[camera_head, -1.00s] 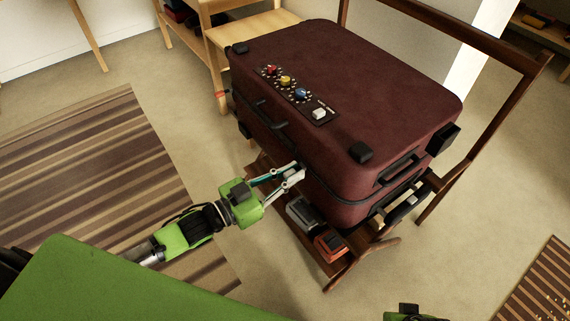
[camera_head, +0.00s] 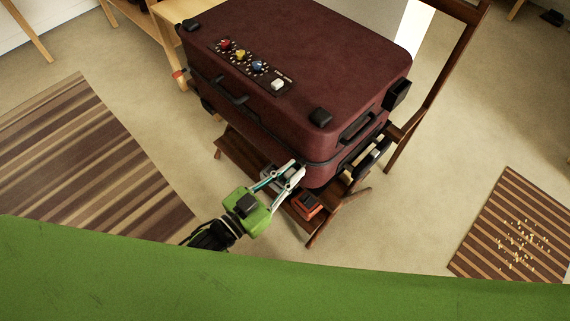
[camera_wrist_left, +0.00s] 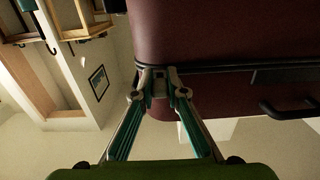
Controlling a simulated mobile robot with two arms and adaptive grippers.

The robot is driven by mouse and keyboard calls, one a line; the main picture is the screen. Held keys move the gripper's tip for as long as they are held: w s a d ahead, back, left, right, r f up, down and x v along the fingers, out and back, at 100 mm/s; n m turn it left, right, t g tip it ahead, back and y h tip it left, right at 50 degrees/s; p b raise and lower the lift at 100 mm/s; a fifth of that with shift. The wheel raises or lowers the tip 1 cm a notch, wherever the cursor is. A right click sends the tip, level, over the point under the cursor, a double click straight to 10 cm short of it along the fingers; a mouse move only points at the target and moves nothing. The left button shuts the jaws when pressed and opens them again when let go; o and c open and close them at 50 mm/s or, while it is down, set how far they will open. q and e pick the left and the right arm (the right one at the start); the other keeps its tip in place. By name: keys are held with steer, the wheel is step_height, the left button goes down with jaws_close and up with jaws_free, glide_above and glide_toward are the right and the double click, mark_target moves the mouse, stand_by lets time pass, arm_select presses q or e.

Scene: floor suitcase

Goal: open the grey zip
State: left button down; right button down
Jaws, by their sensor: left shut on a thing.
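The dark red suitcase (camera_head: 310,60) lies flat on a dark wooden stand, its lid closed. A dark seam runs around its side; it also shows in the left wrist view (camera_wrist_left: 235,67). My left gripper (camera_head: 298,168) is at the suitcase's near lower corner, at seam height. In the left wrist view its fingertips (camera_wrist_left: 160,76) close on a small grey piece at the seam's end, which looks like the grey zip's pull (camera_wrist_left: 159,88). The fingers mostly hide it. My right gripper is out of view.
The wooden stand (camera_head: 235,160) has a raised frame at right. An orange-and-black box (camera_head: 308,205) and a grey item sit low on it beneath my left gripper. A striped rug (camera_head: 85,165) lies left; a striped mat (camera_head: 515,225) with scattered bits lies right.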

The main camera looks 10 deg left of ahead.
arm_select(q)
steer(key=shift+s+d+f, duration=0.1)
steer(key=shift+s+d, duration=0.1)
steer(key=shift+s, duration=0.05)
steer(key=c, duration=2)
jaws_free()
steer(key=shift+s+a, duration=0.2)
steer(key=shift+a, duration=0.05)
steer(key=v, duration=1.1)
steer(key=shift+s+a, duration=0.1)
steer(key=shift+s, duration=0.05)
